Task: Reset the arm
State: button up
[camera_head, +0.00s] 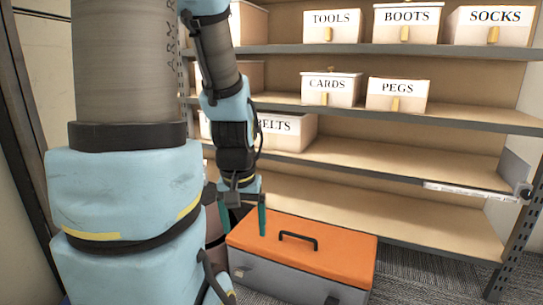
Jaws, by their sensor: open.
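My arm reaches down across the left side of the head camera view. My gripper (248,214) points downward and is open, with its two teal fingers apart and nothing visible between them. It hangs over the left end of the orange lid of a grey toolbox (335,252). The toolbox stands on the floor in front of the shelves, with a black handle (298,239) on its lid. I cannot tell whether the fingers touch the lid.
A shelf unit (420,212) stands behind the toolbox. It bears white labelled boxes: TOOLS (333,33), BOOTS (405,30), SOCKS (495,33), CARDS (330,95), PEGS (396,103) and BELTS (285,139), partly hidden by my arm. The lower shelves are bare at the right.

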notch_tip(320, 180, up, 39)
jog(key=p, duration=3.8)
jog(key=shift+s+a, duration=0.25)
jog(key=shift+a, duration=0.1)
jog(key=shift+f, duration=0.15)
jog(key=shift+c, duration=0.2)
